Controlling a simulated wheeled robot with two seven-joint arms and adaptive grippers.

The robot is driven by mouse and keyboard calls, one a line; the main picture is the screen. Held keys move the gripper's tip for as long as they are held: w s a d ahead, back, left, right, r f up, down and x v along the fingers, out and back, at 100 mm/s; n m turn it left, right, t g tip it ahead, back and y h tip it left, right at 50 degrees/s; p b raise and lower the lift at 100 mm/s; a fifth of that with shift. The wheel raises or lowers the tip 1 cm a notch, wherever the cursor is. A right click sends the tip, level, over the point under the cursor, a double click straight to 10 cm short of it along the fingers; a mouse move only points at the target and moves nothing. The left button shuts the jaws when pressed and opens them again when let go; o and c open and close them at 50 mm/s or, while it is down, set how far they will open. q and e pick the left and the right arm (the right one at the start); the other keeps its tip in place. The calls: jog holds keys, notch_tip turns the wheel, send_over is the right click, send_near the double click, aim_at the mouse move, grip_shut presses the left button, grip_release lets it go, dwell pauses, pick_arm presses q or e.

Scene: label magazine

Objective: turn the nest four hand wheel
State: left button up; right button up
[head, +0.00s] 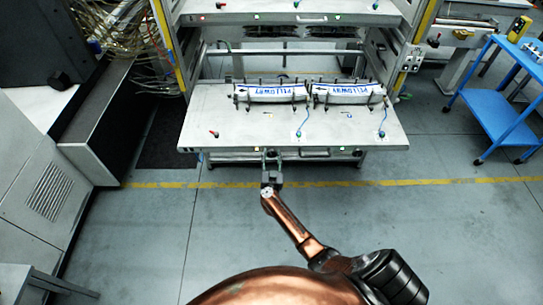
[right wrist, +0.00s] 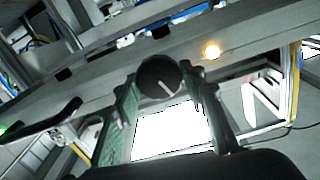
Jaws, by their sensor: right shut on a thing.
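The hand wheel (right wrist: 160,77) is a small round black knob with a white line across its face, on the front edge of the lower shelf (head: 345,140). My right gripper (head: 271,158) is at that front edge, left of its middle, and hides the wheel in the head view. In the right wrist view the two fingers of my right gripper (right wrist: 162,86) stand on either side of the wheel and are shut on it. The white line is tilted. No nest number is readable. My left gripper is not in view.
Two white bundles with blue lettering (head: 278,92) (head: 348,92) lie among pins on the shelf. An amber lamp (right wrist: 211,50) glows beside the wheel. A black bar handle (right wrist: 45,122) is to its left. A blue cart (head: 500,105) stands at right. The floor in front is clear.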

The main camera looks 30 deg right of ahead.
jog(key=m+p, duration=0.1)
jog(key=m, duration=0.2)
jog(key=shift+m, duration=0.4)
jog(key=m, duration=0.2)
jog(key=shift+m, duration=0.3)
jog(key=m, duration=0.2)
jog(key=shift+f+m, duration=0.1)
jog(key=shift+m, duration=0.3)
jog(key=m, duration=0.4)
jog(key=shift+d+f, duration=0.1)
jog(key=shift+m+b, duration=0.45)
jog(key=shift+m, duration=1.75)
jog(key=o, duration=1.2)
jog(key=shift+c, duration=0.2)
